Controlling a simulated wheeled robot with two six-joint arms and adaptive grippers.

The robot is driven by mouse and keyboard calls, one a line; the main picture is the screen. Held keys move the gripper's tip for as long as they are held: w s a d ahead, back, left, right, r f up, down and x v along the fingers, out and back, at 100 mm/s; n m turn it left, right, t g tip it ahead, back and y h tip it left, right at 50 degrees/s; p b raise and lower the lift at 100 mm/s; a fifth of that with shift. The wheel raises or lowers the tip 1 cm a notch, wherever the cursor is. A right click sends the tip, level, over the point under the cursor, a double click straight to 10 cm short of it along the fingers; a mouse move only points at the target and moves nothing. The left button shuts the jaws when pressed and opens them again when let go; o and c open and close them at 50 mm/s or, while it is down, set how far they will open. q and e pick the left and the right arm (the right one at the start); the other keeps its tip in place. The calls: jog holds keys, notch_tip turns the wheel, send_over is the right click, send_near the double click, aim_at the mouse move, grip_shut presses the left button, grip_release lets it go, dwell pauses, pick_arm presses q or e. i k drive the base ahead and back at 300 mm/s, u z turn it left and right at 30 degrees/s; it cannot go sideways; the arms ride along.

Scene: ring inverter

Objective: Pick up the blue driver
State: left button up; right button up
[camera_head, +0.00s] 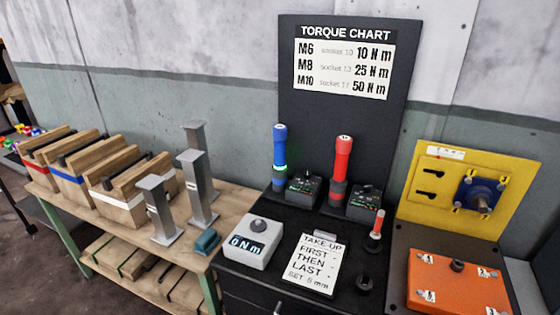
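The blue driver (280,158) stands upright at the back left of the black bench top, with a green glowing ring near its lower part. It is just left of a small dark box with a knob (303,187). Its lowest part is dark and seems to sit in a holder. A similar red driver (342,168) stands upright to its right. Neither of my grippers shows in the head view.
A grey box reading "0 N m" (250,243) and a white card (315,262) lie in front of the drivers. A black torque chart panel (335,125) rises behind. A yellow panel (440,205) and orange plate (450,285) are right; a wooden bench (235,200) is left.

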aim_at(279, 131)
jog(key=z, duration=0.05)
jog(key=k, duration=0.25)
jog(key=u, duration=1)
jog(key=i, duration=0.7)
jog(key=z, duration=2.25)
